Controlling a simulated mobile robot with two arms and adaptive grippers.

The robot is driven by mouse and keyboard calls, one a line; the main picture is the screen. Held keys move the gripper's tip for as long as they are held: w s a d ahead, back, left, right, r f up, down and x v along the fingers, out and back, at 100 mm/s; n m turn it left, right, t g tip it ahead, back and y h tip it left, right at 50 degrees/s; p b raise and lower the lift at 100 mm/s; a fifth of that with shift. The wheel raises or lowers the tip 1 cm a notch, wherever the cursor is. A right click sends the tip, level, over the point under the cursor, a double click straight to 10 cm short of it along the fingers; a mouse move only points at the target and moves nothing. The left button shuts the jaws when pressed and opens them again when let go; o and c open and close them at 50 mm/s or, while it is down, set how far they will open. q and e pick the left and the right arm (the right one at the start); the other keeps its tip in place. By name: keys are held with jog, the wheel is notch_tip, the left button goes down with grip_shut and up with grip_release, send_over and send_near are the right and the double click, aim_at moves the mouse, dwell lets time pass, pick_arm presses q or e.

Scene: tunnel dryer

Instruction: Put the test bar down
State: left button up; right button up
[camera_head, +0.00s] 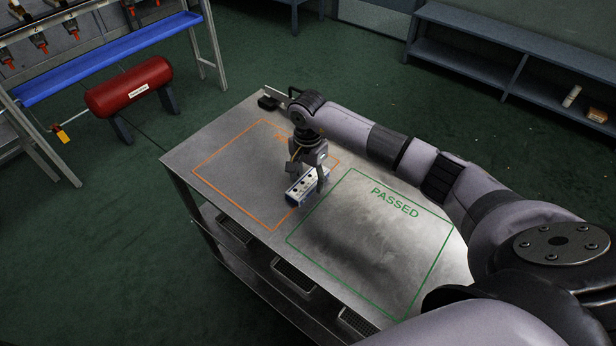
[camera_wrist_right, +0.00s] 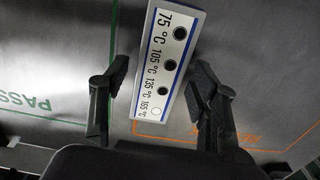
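The test bar (camera_head: 303,187) is a pale block with a blue edge at my right gripper (camera_head: 308,172), by the orange frame's side nearest the green one. In the right wrist view the bar (camera_wrist_right: 167,62) shows temperature marks from 75 to 165 °C, with three dark spots and one white. The right gripper's fingers (camera_wrist_right: 158,85) stand on either side of it, with a narrow gap showing on each side, so the gripper looks open. I cannot tell whether the bar rests fully on the table. My left gripper is not in view.
The metal table (camera_head: 225,135) carries an empty orange frame (camera_head: 235,165) and an empty green frame marked PASSED (camera_head: 370,245). A small black object (camera_head: 268,102) sits at its far corner. A red tank (camera_head: 128,87) and a blue-edged rack (camera_head: 105,58) stand left.

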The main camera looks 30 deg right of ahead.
aim_at(308, 181)
jog(key=shift+r, duration=0.1)
notch_tip(308, 181, up, 12)
jog(key=shift+b, duration=0.9)
